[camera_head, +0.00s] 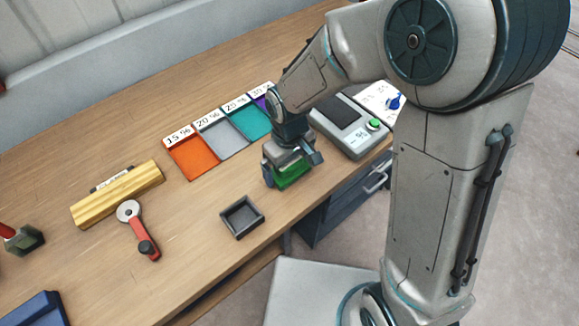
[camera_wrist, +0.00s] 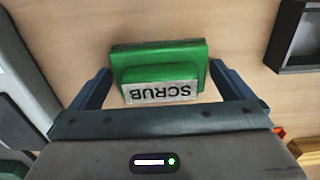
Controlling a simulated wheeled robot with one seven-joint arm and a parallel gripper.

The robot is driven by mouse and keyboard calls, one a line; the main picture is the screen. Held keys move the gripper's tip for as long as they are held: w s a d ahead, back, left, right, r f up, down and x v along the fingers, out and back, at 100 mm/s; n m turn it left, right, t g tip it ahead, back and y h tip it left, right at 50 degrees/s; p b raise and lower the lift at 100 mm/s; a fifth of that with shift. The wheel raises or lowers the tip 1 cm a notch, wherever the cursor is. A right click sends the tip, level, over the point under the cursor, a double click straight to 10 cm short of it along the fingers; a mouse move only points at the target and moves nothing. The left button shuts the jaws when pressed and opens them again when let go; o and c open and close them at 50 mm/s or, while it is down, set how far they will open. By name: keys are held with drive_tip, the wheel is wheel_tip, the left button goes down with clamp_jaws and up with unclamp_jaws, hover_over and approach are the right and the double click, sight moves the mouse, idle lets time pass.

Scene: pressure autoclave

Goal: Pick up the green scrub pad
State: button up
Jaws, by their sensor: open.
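The green scrub pad (camera_head: 292,174) lies on the wooden table near its front edge, under my gripper. In the wrist view the pad (camera_wrist: 158,56) shows a raised green block and a pale label reading SCRUB, upside down. My gripper (camera_head: 289,170) points down over the pad. In the wrist view the two dark fingers of my gripper (camera_wrist: 158,85) stand open, one on each side of the pad's raised block. A gap shows between the block and each finger. The fingertips' height above the table is hard to tell.
A small dark square tray (camera_head: 241,217) sits to the left of the pad. A grey scale (camera_head: 350,125) stands to the right. Coloured mats (camera_head: 192,158) with percent labels lie behind. A yellow wooden block (camera_head: 117,194) and a red-handled tool (camera_head: 138,230) lie farther left.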

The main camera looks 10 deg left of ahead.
drive_tip(key=shift+c, duration=0.3)
drive_tip(key=c, duration=0.7)
drive_tip(key=shift+o, duration=0.2)
drive_tip(key=shift+r, duration=0.15)
drive_tip(key=shift+r, duration=0.25)
wheel_tip(320, 180, up, 4)
drive_tip(key=shift+d+f, duration=0.1)
drive_tip(key=s+d+r+b, duration=0.1)
drive_tip(key=s+d+r, duration=0.4)
drive_tip(key=d, duration=0.5)
drive_tip(key=shift+s+r, duration=0.35)
drive_tip(key=shift+r, duration=0.4)
